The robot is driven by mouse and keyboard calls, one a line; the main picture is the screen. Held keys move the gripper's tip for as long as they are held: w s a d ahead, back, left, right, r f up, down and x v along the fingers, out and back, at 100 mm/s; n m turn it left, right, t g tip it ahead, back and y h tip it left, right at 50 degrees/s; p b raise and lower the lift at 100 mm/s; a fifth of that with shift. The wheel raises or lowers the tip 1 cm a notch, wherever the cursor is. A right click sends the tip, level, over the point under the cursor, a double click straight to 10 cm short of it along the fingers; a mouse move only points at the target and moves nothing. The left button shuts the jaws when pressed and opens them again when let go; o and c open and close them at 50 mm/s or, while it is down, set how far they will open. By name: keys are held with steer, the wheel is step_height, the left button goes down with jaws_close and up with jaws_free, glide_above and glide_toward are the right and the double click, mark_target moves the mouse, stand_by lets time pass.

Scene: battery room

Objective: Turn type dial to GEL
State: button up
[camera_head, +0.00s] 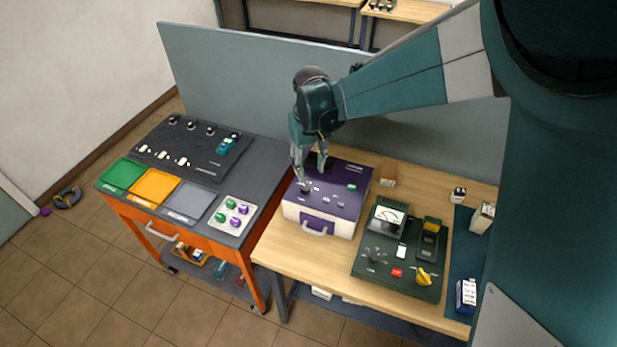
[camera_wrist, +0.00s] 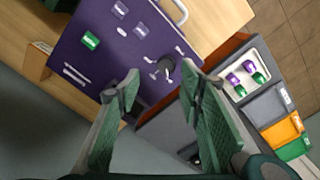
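The purple-topped charger box (camera_head: 345,183) stands on the wooden bench, a white handle on its front. A small dark dial (camera_wrist: 164,68) with light marks around it sits near one corner of its top; it also shows in the head view (camera_head: 305,187). Its labels are too small to read, so I cannot confirm it is the type dial. My gripper (camera_head: 311,172) points down over the box's left part. In the wrist view my gripper (camera_wrist: 160,82) is open and empty, with the dial seen just beyond and between the fingertips. No contact with the dial is visible.
A green button (camera_wrist: 91,40) and small switches share the purple top. A dark green tester (camera_head: 400,250) with a meter, dark knob and yellow knob (camera_head: 426,277) stands to the right. An orange cart (camera_head: 150,222) with coloured trays is left. A grey partition (camera_head: 240,85) rises behind.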

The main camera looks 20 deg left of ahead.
mark_target(305, 187)
steer(key=shift+s+a+f, duration=0.15)
steer(key=shift+a+f, duration=0.35)
steer(key=shift+a, duration=0.3)
steer(key=shift+f, duration=3.9)
steer(key=c, duration=0.9)
